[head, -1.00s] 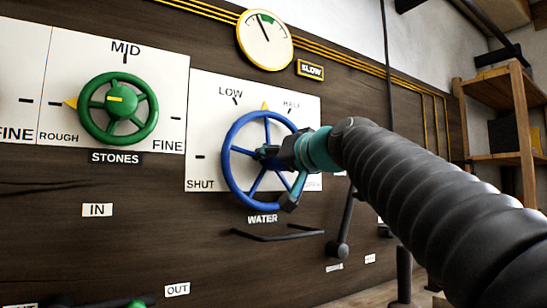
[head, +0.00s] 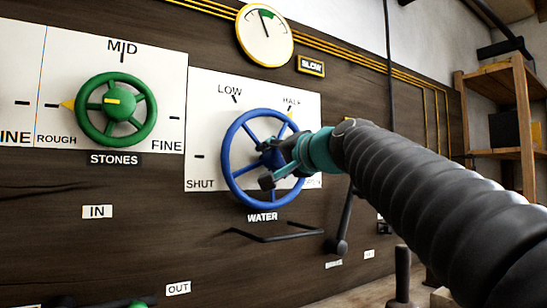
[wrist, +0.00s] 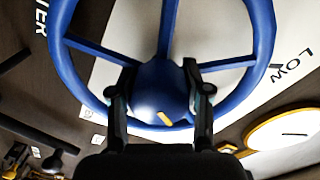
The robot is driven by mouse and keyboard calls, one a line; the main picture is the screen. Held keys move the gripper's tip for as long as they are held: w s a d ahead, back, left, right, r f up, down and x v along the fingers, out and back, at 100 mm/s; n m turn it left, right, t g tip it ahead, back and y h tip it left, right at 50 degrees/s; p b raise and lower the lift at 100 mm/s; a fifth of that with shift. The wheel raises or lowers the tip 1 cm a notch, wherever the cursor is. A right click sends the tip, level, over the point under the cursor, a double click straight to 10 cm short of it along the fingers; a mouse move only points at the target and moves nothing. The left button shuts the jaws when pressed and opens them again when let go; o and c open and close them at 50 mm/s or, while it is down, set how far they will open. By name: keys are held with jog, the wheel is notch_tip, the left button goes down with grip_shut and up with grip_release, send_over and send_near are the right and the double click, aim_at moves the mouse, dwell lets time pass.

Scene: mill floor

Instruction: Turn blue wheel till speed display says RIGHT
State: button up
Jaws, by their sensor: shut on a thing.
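The blue wheel (head: 229,170) is mounted on a white dial plate above the WATER label. My gripper (head: 270,166) is shut on its hub. In the wrist view the fingers (wrist: 158,95) sit on either side of the blue hub (wrist: 158,82), and a short yellow mark shows there. A yellow pointer (head: 290,116) at the wheel's upper right rim stands close to HALF. The speed display (head: 311,66) reads SLOW. The round gauge (head: 264,50) above has its needle pointing up, near the left end of a green band. My gripper hides part of the plate's right side.
A green wheel (head: 81,113) labelled STONES is to the left, its yellow pointer near ROUGH. A dark lever (head: 342,243) and a bent bar (head: 270,238) stick out below the blue wheel. Wooden shelves (head: 525,140) stand at the right.

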dwell(0.4)
jog(key=o, duration=1.2)
jog(key=v, duration=1.2)
